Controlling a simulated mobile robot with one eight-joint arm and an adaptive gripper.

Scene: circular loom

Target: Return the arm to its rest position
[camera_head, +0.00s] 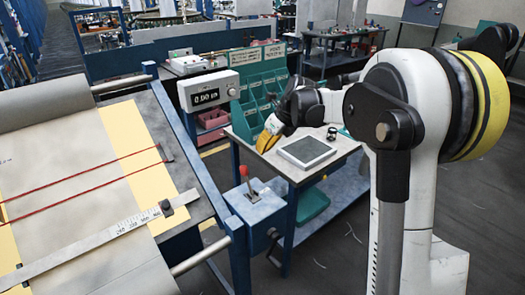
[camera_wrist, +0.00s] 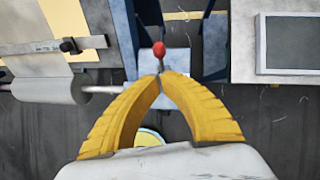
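My arm reaches from the right side of the head view toward the small bench. My gripper (camera_head: 268,140), with its yellow fingers, hangs in the air near the bench's left edge. In the wrist view my gripper (camera_wrist: 161,76) has its two yellow fingertips together, with nothing seen between them. The red-knobbed lever (camera_wrist: 159,50) shows just beyond the fingertips; whether they touch it is not clear there. In the head view the lever (camera_head: 244,173) stands on a grey box, apart from my gripper and below it to the left.
A small bench (camera_head: 333,165) carries a grey framed plate (camera_head: 306,151). The inclined loom table (camera_head: 110,170) with red threads and a ruler (camera_head: 100,242) fills the left. A display reading 0.00 (camera_head: 208,94) stands behind. Floor (camera_head: 345,262) in front of the bench is open.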

